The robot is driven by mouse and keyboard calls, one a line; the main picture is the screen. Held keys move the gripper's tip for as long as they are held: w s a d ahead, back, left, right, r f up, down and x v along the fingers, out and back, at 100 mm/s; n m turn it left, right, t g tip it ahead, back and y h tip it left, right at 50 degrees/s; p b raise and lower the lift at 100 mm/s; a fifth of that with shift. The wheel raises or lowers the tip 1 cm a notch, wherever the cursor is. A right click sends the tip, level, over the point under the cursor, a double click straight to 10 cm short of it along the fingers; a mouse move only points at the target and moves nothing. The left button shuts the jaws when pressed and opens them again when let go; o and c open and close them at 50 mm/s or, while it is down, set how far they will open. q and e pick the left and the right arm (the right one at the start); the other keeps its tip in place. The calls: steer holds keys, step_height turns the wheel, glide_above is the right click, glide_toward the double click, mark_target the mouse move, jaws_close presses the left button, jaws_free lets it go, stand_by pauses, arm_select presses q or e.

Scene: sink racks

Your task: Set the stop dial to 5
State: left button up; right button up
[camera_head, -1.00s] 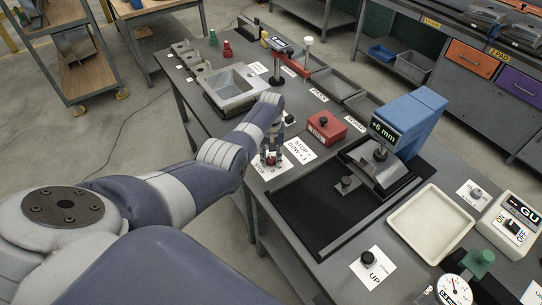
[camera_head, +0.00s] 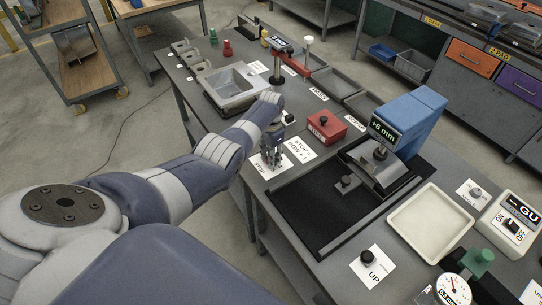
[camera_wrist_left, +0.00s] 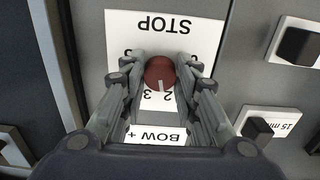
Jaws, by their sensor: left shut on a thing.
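The stop dial is a round red knob (camera_wrist_left: 160,72) with a pale pointer line, on a white STOP card (camera_wrist_left: 165,28). In the left wrist view the line points down, near the printed 2 and 3; the other numbers are mostly hidden by my fingers. My left gripper (camera_wrist_left: 160,82) is shut on the dial, one finger on each side. In the head view my left gripper (camera_head: 271,160) stands over the STOP card (camera_head: 262,168) and hides the knob. My right gripper is not in view.
A black bed (camera_head: 300,205) lies in front.

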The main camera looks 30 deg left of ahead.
arm_select(q)
steer(key=m, duration=0.6)
steer(key=shift+m+b, duration=0.3)
steer(key=m+b, duration=0.1)
steer(key=m, duration=0.5)
steer(key=m+b, duration=0.2)
steer(key=m, duration=0.4)
steer(key=shift+f+m, duration=0.1)
steer(key=shift+m, duration=0.2)
steer(key=m+b, duration=0.1)
steer(key=m, duration=0.4)
steer(key=shift+m+b, duration=0.3)
steer(key=shift+b, duration=0.1)
steer(key=o, duration=1.1)
steer(key=shift+c, duration=0.2)
step_height(320, 180, up, 12)
